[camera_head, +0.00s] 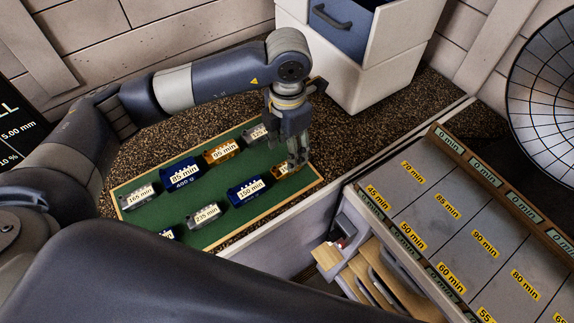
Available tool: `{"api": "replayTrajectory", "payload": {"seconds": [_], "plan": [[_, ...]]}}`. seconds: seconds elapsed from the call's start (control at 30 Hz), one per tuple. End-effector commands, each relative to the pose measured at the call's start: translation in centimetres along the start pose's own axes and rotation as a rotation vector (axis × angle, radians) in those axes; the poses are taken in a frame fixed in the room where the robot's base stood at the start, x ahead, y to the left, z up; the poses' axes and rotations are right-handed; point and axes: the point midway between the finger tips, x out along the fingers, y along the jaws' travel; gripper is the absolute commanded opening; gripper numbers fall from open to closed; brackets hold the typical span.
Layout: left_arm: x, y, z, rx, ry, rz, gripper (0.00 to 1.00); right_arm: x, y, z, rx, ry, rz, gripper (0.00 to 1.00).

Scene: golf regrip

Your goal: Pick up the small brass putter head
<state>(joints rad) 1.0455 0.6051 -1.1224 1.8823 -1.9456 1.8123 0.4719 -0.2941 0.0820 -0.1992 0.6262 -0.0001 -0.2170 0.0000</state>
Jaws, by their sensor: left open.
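A green tray (207,184) with a wooden rim holds several putter heads with white minute labels. One brass putter head (281,171) lies near the tray's right end, partly hidden by my left gripper. Another brass putter head (236,147) lies farther back and reads 95 min. My left gripper (297,165) points down, open, with its fingertips right at the brass head at the right end. I cannot tell whether they touch it. My right gripper is not in view.
Grey putter heads (206,217) and blue putter heads (247,191) lie close by on the tray. A white cabinet with a blue drawer (345,30) stands behind my left gripper. A grey rack (480,230) with yellow minute labels is at the right.

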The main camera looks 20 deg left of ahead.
Motion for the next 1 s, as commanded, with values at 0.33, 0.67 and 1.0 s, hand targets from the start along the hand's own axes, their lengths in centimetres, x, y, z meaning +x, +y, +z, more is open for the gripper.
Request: {"api": "replayTrajectory", "payload": {"seconds": [0.33, 0.67, 1.0], "plan": [[2.9, 0.0, 0.1, -0.001, 0.004, -0.002, 0.53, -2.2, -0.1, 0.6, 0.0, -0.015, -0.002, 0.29], [6.4, 0.1, 0.3, 0.001, -0.001, 0.0, 0.53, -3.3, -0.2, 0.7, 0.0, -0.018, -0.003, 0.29], [6.4, 0.1, 0.3, 0.001, -0.001, 0.0, 0.14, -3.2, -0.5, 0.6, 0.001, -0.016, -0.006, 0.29]]}}
